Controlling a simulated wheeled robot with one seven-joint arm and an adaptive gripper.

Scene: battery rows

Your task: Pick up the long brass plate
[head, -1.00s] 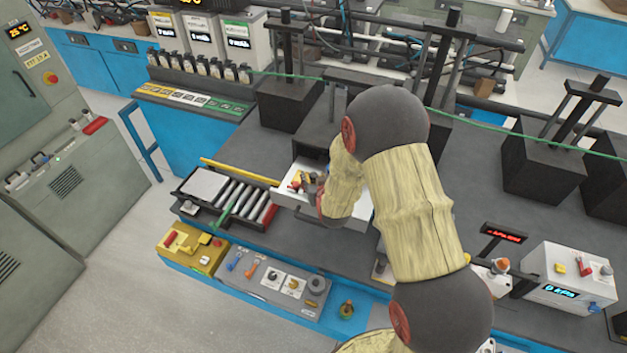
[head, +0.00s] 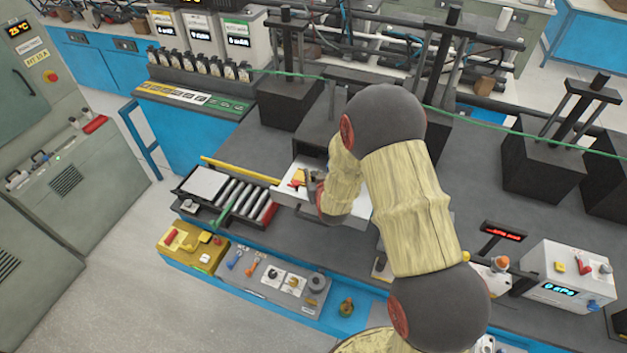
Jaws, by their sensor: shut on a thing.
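A white drawer (head: 284,197) stands open on the bench, left of the picture's middle. A yellow piece (head: 299,176) and red bits show at its left end, too small to name for sure. I cannot make out the long brass plate as a separate thing. My gripper (head: 312,183) is low at the drawer, just right of the yellow piece. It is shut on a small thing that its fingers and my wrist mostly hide. My arm covers the right part of the drawer.
A roller rack (head: 238,196) stands left of the drawer, with a yellow bar (head: 240,171) behind it. A dark press (head: 291,98) rises behind. A control panel (head: 275,282) lies in front. A white meter box (head: 567,276) stands at right.

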